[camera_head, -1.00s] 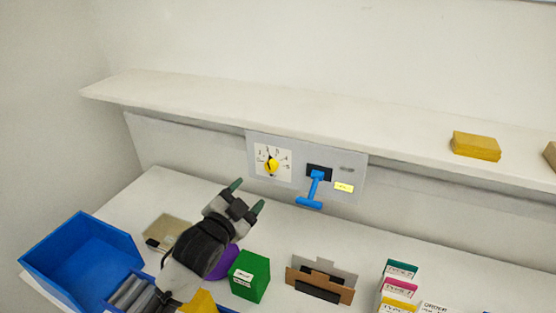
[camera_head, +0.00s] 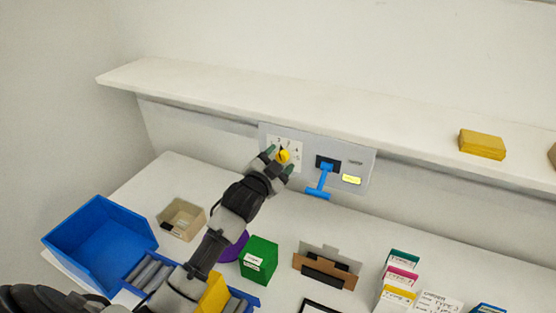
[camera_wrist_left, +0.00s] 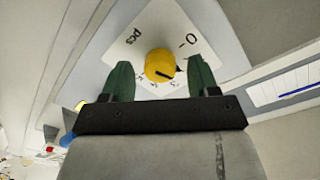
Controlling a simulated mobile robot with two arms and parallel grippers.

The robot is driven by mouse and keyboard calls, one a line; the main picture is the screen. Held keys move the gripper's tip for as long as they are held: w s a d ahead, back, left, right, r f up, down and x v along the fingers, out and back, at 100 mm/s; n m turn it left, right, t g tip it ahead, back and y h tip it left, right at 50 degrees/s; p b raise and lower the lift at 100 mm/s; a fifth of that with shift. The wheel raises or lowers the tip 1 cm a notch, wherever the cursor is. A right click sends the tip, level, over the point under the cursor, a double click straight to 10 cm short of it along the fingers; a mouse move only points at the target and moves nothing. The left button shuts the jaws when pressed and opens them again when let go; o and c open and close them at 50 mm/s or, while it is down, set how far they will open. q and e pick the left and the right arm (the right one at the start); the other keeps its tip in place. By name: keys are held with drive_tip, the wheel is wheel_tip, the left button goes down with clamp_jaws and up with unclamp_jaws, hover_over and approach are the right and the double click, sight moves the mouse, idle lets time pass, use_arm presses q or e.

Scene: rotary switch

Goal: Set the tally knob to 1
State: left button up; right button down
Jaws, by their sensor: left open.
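The yellow tally knob (camera_head: 283,156) sits on a white numbered dial plate (camera_head: 297,146) on the grey wall panel (camera_head: 352,161). My left gripper (camera_head: 279,160) is in front of the dial and hides its lower part. In the left wrist view the knob (camera_wrist_left: 160,65) lies between the tips of the two green fingers (camera_wrist_left: 160,80), with a gap on each side. The fingers are open. The knob has a dark pointer mark; which number it points at I cannot tell. My right gripper is not in view.
A blue lever (camera_head: 320,182) sticks out of the panel just right of the dial. A white shelf (camera_head: 230,100) runs above. Below stand a green box (camera_head: 258,261), a blue bin (camera_head: 98,252) and a brown card holder (camera_head: 325,268).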

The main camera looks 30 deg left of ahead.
use_arm(q)
drive_tip(key=shift+c, duration=1.3)
drive_tip(key=c, duration=0.7)
drive_tip(key=shift+o, duration=0.2)
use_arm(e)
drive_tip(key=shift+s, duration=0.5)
use_arm(q)
drive_tip(key=n+p, duration=0.1)
drive_tip(key=n, duration=0.2)
drive_tip(key=shift+n, duration=0.3)
drive_tip(key=shift+f+n, duration=0.1)
drive_tip(key=shift+n, duration=1.7)
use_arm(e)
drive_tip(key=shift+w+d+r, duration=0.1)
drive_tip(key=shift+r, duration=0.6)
use_arm(q)
drive_tip(key=shift+p, duration=0.3)
drive_tip(key=o, duration=0.9)
